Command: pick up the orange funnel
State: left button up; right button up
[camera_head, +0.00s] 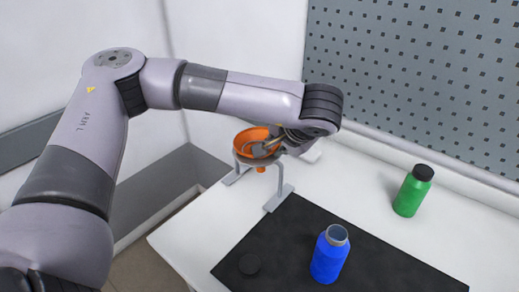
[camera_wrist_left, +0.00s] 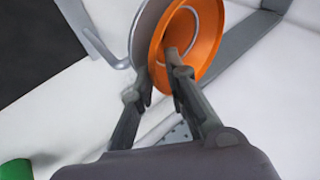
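The orange funnel (camera_head: 253,138) sits in the grey ring of a metal stand (camera_head: 279,195) at the back left of the table, its spout hanging below the ring. In the left wrist view the funnel (camera_wrist_left: 203,38) shows its open mouth. My left gripper (camera_head: 266,149) is at the funnel's right side. In the wrist view its fingers (camera_wrist_left: 158,68) are apart, one inside the funnel's mouth and the other outside its rim. Whether either finger touches the wall is unclear. My right gripper is in neither view.
A blue open bottle (camera_head: 330,258) and a black cap (camera_head: 249,264) are on a black mat (camera_head: 390,265). A green bottle with a black cap (camera_head: 412,190) stands at the right. A perforated grey panel (camera_head: 420,75) rises behind the white table.

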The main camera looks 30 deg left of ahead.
pick_arm(q)
jog(key=shift+c, duration=1.6)
grip_shut()
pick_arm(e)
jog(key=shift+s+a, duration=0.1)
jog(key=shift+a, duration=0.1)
pick_arm(q)
jog(key=shift+r, duration=0.1)
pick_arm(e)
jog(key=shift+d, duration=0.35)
